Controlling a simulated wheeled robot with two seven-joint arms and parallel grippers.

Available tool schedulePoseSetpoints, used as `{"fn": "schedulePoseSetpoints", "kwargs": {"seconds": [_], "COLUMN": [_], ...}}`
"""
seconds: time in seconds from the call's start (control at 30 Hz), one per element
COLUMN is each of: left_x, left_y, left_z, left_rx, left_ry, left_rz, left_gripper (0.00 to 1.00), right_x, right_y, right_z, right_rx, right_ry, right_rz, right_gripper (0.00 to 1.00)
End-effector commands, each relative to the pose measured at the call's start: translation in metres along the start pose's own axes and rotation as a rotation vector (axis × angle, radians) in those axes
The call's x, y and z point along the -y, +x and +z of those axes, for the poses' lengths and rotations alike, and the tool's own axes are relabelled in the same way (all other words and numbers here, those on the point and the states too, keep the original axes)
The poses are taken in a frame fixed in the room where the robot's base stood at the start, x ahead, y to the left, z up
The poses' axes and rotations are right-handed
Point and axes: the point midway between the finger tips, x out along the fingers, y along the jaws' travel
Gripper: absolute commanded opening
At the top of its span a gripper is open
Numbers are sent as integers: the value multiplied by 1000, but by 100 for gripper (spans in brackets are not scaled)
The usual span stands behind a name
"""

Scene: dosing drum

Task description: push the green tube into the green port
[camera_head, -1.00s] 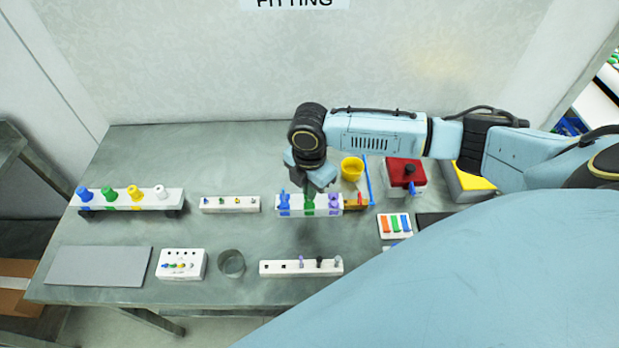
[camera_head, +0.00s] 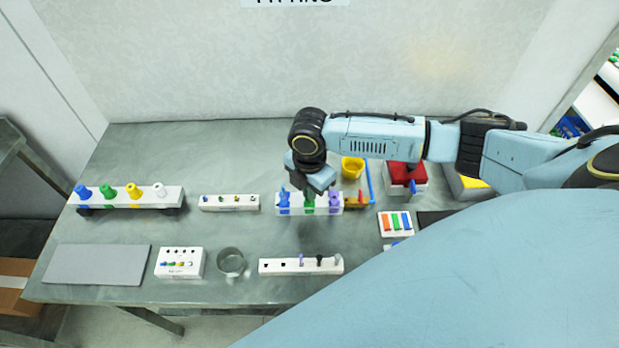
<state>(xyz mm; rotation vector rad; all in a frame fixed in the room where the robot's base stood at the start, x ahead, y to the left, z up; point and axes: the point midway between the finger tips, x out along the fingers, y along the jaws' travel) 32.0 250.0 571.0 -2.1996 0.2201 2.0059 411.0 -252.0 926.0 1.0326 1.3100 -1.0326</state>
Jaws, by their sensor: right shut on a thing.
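The white block (camera_head: 323,211) with blue, green and purple fittings stands mid-table. Its green port (camera_head: 309,207) is in the middle, between the blue fitting (camera_head: 284,203) and the purple one (camera_head: 335,201). My right gripper (camera_head: 309,189) points down right above the green port and is shut. The green tube is mostly hidden by the gripper; a little green (camera_head: 308,195) shows under the fingers, and I cannot tell how deep it sits in the port. My left gripper is not in view.
A white rack (camera_head: 145,196) with blue, green, yellow and white knobs stands at left. A yellow cup (camera_head: 352,168) and a red-topped box (camera_head: 407,178) are close right of the gripper. A strip of small pegs (camera_head: 282,268) and a metal ring (camera_head: 231,262) lie in front.

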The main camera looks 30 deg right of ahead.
Motion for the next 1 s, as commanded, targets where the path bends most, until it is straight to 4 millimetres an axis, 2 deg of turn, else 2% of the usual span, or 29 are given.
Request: {"fn": "schedulePoseSetpoints", "kwargs": {"seconds": [0.03, 0.07, 0.1, 0.23, 0.57, 0.67, 1.0], "left_x": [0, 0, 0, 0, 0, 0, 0], "left_y": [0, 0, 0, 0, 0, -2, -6], "left_z": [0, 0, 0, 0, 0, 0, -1], "left_rx": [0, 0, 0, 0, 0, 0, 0], "left_ry": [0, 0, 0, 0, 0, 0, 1], "left_rz": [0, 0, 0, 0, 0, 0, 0], "left_gripper": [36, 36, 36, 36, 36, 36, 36], "right_x": [1, 1, 1, 1, 0, 0, -1], "right_y": [0, 0, 0, 0, -5, -18, -93], "right_z": [0, 0, 0, 0, 0, 0, 0], "right_rx": [0, 0, 0, 0, 0, -1, 0], "right_ry": [0, 0, 0, 0, 0, 1, 0], "right_rz": [-1, -2, -2, -1, -1, 1, 3], "right_gripper": [0, 9, 15, 31, 31, 31, 31]}}
